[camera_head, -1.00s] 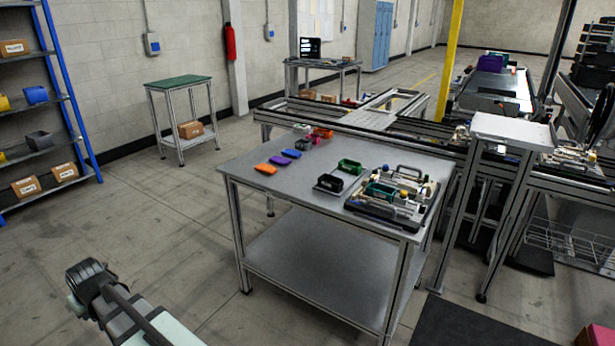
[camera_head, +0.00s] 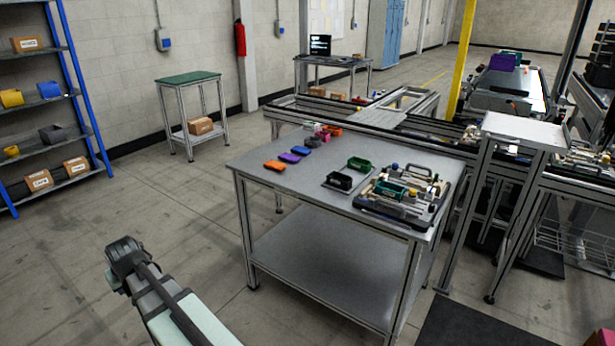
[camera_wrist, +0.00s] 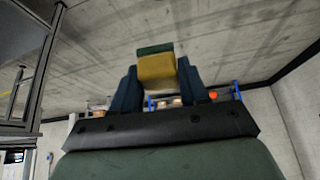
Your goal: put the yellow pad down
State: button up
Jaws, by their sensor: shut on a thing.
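The yellow pad (camera_wrist: 157,70) shows in the wrist view between the two dark blue fingers of my gripper (camera_wrist: 157,75). It has a green strip along its upper edge in the picture. The gripper is shut on it and holds it clear of any surface. In the head view part of my arm (camera_head: 155,290) shows at the lower left, left of the grey table (camera_head: 235,160). I cannot make out the fingers or the pad there.
A green-topped stand (camera_head: 190,78) and shelving (camera_head: 75,100) stand behind. Floor is free between them.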

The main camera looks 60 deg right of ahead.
jog(key=s+d+r+m+g+h, duration=0.1)
jog(key=s+d+r+m+h, duration=0.2)
jog(key=d, duration=1.7)
jog(key=s+d+r+m, duration=0.2)
jog(key=s+d+m, duration=0.15)
jog(key=d, duration=1.65)
jog(key=s+d+r+m, duration=0.1)
jog(key=s+d, duration=0.4)
jog(key=d, duration=0.7)
jog(key=s+d+r+m+g+h, duration=0.1)
jog(key=s+d+r, duration=0.3)
jog(key=d, duration=0.9)
jog(key=s+d+r+m+g, duration=0.1)
jog(key=s+d+r+m, duration=0.2)
jog(key=s+d, duration=0.5)
jog(key=shift+d+h, duration=0.4)
jog(key=shift+d, duration=2.35)
jog(key=d+r+m+g, duration=0.1)
jog(key=d+m+g, duration=0.1)
jog(key=d+m, duration=0.3)
jog(key=d, duration=0.3)
jog(key=shift+w+d+r+g+h, duration=0.15)
jog(key=shift+w+r+g+h, duration=0.15)
jog(key=shift+g, duration=0.1)
jog(key=shift+m, duration=0.25)
jog(key=shift+f, duration=4.95)
jog(key=o, duration=0.9)
jog(key=shift+f, duration=0.1)
jog(key=shift+o, duration=0.2)
